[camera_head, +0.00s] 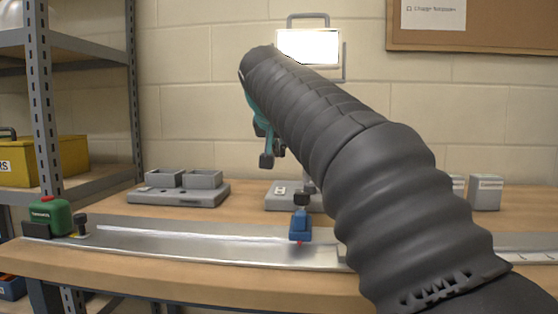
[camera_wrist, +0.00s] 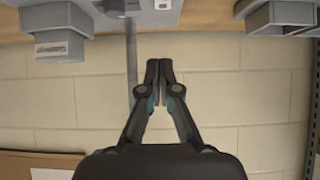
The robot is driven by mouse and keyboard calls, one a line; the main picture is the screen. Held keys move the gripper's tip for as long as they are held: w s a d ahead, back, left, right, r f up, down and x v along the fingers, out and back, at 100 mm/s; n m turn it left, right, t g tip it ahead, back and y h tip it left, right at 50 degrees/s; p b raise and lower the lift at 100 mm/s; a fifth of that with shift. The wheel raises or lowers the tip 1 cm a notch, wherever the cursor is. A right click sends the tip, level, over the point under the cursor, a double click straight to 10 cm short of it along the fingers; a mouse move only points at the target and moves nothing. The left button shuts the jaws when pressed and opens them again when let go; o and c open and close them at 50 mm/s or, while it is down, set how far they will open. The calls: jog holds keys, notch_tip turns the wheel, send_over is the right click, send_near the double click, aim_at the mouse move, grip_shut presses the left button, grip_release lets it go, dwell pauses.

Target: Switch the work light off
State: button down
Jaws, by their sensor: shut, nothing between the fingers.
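The work light (camera_head: 308,46) glows bright white in the head view, in a grey frame against the wall. My arm hides part of its post. Its grey base (camera_head: 284,203) stands on the bench and has a small pale switch plate on top. In the wrist view, which looks upside down, the base (camera_wrist: 140,6) is at the top edge and the post (camera_wrist: 131,60) runs beside my fingers. My gripper (camera_head: 270,158) points down above the base, apart from it. In the wrist view my gripper (camera_wrist: 165,68) is shut and empty.
A metal rail (camera_head: 190,242) lies along the bench front, with a blue slider (camera_head: 300,226) and a green block (camera_head: 50,215). A grey tray with two tubs (camera_head: 178,194) stands left of the base. Grey boxes (camera_head: 485,192) stand right. A shelf unit (camera_head: 45,100) is at far left.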

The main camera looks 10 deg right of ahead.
send_over(282, 188)
jog(key=s, duration=0.3)
jog(key=f, duration=0.5)
jog(key=shift+a, duration=0.4)
jog(key=shift+w+d+f+b, duration=0.1)
jog(key=shift+w+f+b, duration=0.15)
jog(key=shift+f, duration=0.35)
jog(key=shift+w+f+b, duration=0.15)
jog(key=shift+f+b, duration=0.1)
jog(key=shift+f, duration=0.35)
jog(key=shift+w+f, duration=0.15)
jog(key=shift+f, duration=0.8)
jog(key=shift+r+p, duration=0.1)
jog(key=shift+p, duration=0.45)
jog(key=shift+w+f, duration=0.1)
jog(key=shift+f, duration=0.2)
jog(key=shift+d, duration=0.1)
jog(key=shift+w+d+r+p, duration=0.2)
jog(key=shift+w+p, duration=0.5)
jog(key=shift+w, duration=0.05)
